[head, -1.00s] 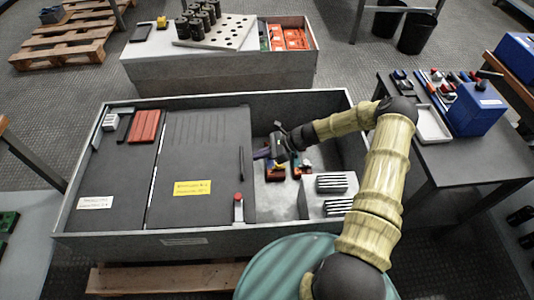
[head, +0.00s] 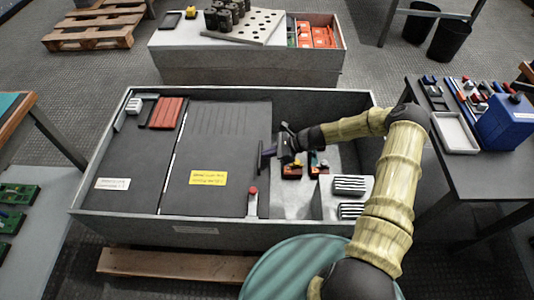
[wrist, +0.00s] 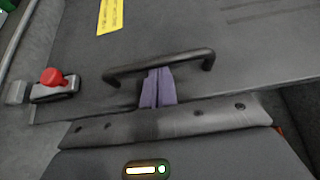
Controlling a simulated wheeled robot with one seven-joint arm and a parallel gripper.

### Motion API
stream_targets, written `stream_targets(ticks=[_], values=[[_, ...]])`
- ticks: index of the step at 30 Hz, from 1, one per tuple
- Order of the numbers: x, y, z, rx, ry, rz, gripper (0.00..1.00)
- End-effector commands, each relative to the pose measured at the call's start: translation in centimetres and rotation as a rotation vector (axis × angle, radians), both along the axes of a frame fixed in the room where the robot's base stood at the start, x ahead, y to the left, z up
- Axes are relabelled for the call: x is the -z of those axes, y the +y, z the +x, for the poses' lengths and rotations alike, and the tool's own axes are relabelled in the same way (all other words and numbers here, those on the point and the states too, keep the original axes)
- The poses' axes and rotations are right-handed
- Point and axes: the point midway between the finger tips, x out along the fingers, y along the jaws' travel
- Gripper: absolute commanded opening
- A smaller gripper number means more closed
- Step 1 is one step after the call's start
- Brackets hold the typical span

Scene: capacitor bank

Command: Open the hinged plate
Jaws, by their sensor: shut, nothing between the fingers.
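The dark plate (head: 222,150) with a yellow label covers the middle of the grey bin and lies flat. Its black bar handle (wrist: 150,68) is near its right edge and also shows in the head view (head: 261,157). A red-knobbed latch (wrist: 52,82) sits by the plate's front right corner, also in the head view (head: 253,195). My gripper (wrist: 158,74), with purple fingers, is shut and empty. Its fingertips are right at the middle of the handle bar; I cannot tell whether they touch it or reach under it.
The bin's right part is open, holding small coloured parts (head: 318,165) and a grey block with slotted dark pieces (head: 349,186). A second dark panel (head: 125,160) with a white label lies left. A side table (head: 480,180) stands at right, with a blue box (head: 508,122).

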Motion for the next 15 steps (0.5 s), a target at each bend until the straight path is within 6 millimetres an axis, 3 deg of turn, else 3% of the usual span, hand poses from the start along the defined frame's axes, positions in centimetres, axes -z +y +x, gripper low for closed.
stream_targets(ticks=[15], values=[[-6.4, 1.1, 0.1, -0.005, 0.007, -0.146, 0.0]])
